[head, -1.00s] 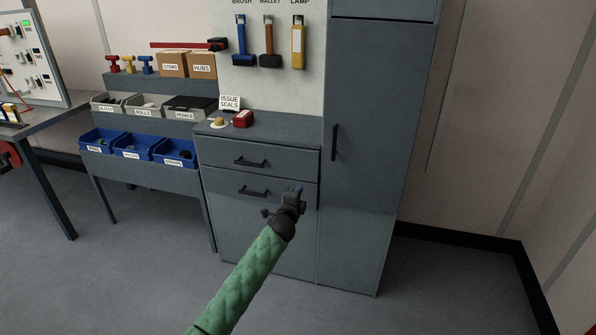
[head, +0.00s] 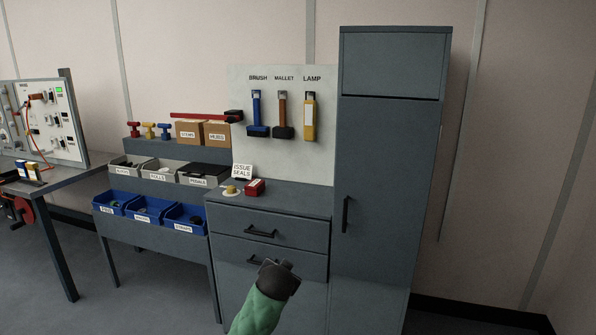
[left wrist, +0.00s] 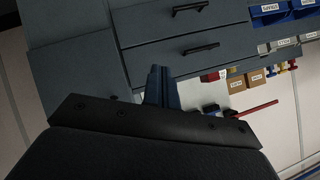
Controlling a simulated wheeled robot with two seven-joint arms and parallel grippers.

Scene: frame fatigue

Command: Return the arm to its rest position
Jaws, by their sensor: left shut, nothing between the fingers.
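My left gripper (head: 278,268) is at the end of the green-sleeved arm that comes in from the bottom of the head view. It shows in front of the lower drawer of the grey cabinet (head: 322,212), just below and right of the lower handle (head: 254,261). In the left wrist view its fingers (left wrist: 161,84) are together with nothing between them. Both drawers look shut. I cannot tell the exact gap between the gripper and the drawer front. My right gripper is in neither view.
A tall grey locker (head: 385,190) stands right of the drawers. A red box (head: 255,188) lies on the drawer top. Blue bins (head: 144,211) sit on the rack to the left, beyond it a bench (head: 75,178). A brush, a mallet and a lamp hang on the white board (head: 293,150).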

